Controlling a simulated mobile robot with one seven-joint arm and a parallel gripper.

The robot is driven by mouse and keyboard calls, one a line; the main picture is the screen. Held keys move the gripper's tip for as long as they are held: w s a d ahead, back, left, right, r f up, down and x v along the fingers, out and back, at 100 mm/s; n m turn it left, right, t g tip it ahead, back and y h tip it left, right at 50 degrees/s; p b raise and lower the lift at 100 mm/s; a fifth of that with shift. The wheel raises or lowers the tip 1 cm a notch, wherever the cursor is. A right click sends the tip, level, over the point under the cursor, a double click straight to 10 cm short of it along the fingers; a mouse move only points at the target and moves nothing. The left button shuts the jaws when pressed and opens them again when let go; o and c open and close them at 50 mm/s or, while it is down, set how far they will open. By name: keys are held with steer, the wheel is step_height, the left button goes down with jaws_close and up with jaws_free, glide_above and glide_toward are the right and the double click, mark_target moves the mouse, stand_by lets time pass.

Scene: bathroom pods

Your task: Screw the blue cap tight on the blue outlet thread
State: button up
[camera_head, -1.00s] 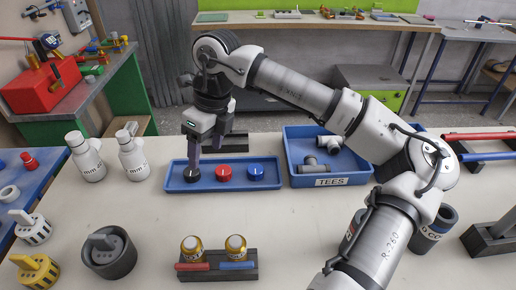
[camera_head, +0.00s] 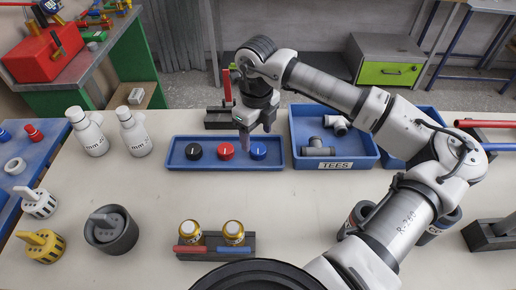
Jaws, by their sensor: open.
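The blue cap (camera_head: 258,150) sits upright at the right end of a row of three caps in a shallow blue tray (camera_head: 180,143). The black cap (camera_head: 194,152) and the red cap (camera_head: 226,151) stand to its left. My gripper (camera_head: 255,137) is open and points down just behind and above the blue cap. One finger hangs between the red and blue caps in the picture. I cannot tell its exact height or whether it touches anything. Near the front, a dark block (camera_head: 247,241) holds two brass fittings with a red bar and a blue bar (camera_head: 234,248).
A blue bin labelled TEES (camera_head: 349,164) with grey fittings stands close right of the tray. Two white bottles (camera_head: 91,131) stand to the left. A grey round holder (camera_head: 111,232) is at front left. The bench between tray and dark block is clear.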

mark_target(258, 149)
steer(key=f, duration=0.1)
steer(key=f+p, duration=0.1)
steer(key=f, duration=0.1)
steer(key=f+p, duration=0.1)
steer(key=f, duration=0.1)
steer(key=shift+s+d, duration=0.15)
steer(key=shift+s, duration=0.1)
steer(key=shift+r, duration=0.1)
steer(key=c, duration=1.1)
steer(key=shift+o, duration=0.2)
step_height(258, 149, up, 20)
steer(key=b, duration=0.4)
steer(key=shift+d, duration=0.1)
